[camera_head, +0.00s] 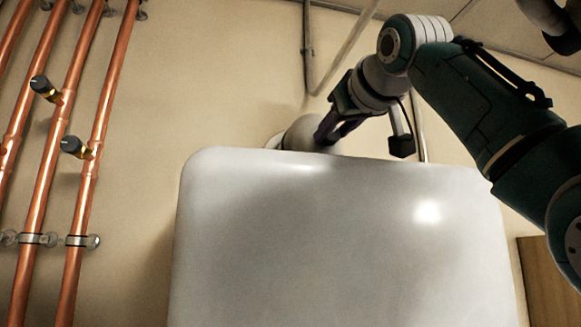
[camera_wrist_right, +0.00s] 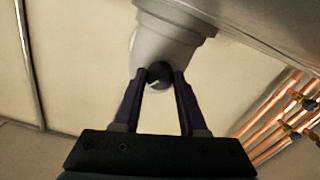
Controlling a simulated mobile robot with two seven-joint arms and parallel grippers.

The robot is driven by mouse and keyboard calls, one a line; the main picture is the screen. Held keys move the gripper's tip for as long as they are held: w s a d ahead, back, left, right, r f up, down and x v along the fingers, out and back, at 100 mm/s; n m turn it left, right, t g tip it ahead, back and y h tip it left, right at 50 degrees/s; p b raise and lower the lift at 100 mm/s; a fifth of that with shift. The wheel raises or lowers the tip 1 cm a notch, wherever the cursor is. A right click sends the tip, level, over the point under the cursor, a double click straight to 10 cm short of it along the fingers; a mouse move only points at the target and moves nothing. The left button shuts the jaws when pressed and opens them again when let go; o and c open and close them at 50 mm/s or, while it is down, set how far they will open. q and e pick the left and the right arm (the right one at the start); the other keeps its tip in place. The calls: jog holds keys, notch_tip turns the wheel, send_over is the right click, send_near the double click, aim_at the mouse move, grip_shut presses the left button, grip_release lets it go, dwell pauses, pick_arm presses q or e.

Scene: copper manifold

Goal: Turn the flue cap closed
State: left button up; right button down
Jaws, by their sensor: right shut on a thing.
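The pale grey flue (camera_head: 298,133) stands behind the top edge of the white boiler casing (camera_head: 340,240) in the head view. In the right wrist view, the flue cap (camera_wrist_right: 168,48) is a pale, rounded cylinder with a small dark round knob (camera_wrist_right: 159,75) at its end. My right gripper (camera_head: 328,130) reaches over the casing to the flue. In the wrist view, the two purple fingers of my right gripper (camera_wrist_right: 160,76) are shut on the dark knob, one on each side. The knob's turn angle is hard to read. My left gripper is out of view.
Several vertical copper pipes (camera_head: 107,100) run along the left wall, with dark-knobbed valves (camera_head: 75,147). A grey pipe (camera_head: 307,45) runs down the wall behind the flue. A wooden panel (camera_head: 548,280) stands at the lower right. The wall between pipes and casing is clear.

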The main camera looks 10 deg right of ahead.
jog(key=n, duration=0.4)
jog(key=shift+d, duration=0.1)
jog(key=shift+n, duration=2)
jog(key=shift+c, duration=2.2)
grip_release()
